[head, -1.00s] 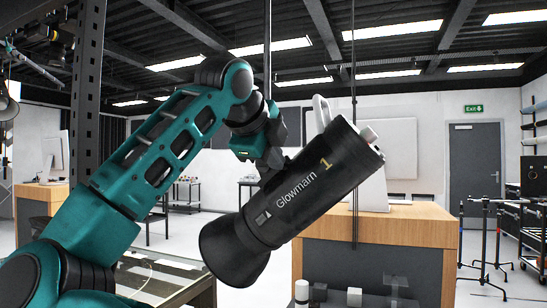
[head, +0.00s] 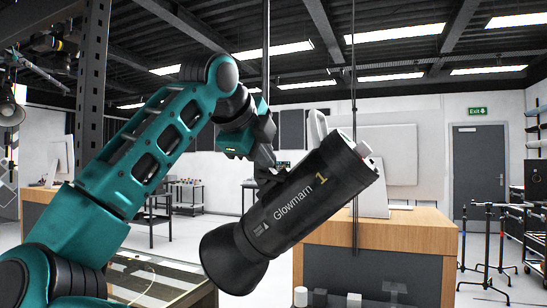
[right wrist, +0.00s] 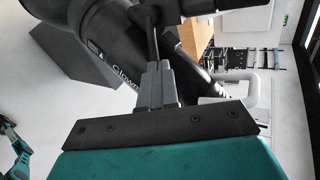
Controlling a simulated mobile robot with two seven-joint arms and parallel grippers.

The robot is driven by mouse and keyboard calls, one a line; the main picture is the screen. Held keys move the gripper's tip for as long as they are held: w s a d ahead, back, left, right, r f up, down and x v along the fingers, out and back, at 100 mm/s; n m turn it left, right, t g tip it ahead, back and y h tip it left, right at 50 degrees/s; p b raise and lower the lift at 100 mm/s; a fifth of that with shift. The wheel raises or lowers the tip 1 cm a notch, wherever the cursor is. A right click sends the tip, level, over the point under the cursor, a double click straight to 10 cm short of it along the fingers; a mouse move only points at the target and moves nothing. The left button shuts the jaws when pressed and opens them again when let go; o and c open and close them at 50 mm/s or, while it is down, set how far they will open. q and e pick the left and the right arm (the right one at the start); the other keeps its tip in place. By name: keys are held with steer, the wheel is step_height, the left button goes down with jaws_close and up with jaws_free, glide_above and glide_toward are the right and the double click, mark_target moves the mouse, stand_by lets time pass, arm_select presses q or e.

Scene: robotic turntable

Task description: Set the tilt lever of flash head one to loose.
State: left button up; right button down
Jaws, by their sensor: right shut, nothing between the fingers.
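Flash head one (head: 300,210) is a black cylinder marked "Glowmarn 1" in the middle of the head view. It is tilted, with its flared front at lower left and its rear end at upper right. My right gripper (head: 264,170) is at its upper left side; its fingers are shut with nothing between them. In the right wrist view the gripper (right wrist: 155,68) has its closed tips against or very close to a thin dark rod (right wrist: 151,32), perhaps the tilt lever. I cannot tell the lever's setting. The flash body (right wrist: 112,50) fills the area behind. My left gripper is not in view.
A pale loop handle (head: 317,127) sticks up from the flash head's rear. A wooden-topped counter (head: 415,228) stands behind it at right. A dark metal post (head: 88,100) rises at left. Thin vertical rods hang behind the flash head. Light stands (head: 488,235) are far right.

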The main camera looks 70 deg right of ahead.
steer(key=v, duration=1.1)
steer(key=m+p, duration=0.2)
steer(key=m, duration=1.5)
glide_toward(277, 177)
steer(key=shift+g, duration=0.3)
steer(key=x, duration=0.7)
steer(key=shift+w, duration=0.3)
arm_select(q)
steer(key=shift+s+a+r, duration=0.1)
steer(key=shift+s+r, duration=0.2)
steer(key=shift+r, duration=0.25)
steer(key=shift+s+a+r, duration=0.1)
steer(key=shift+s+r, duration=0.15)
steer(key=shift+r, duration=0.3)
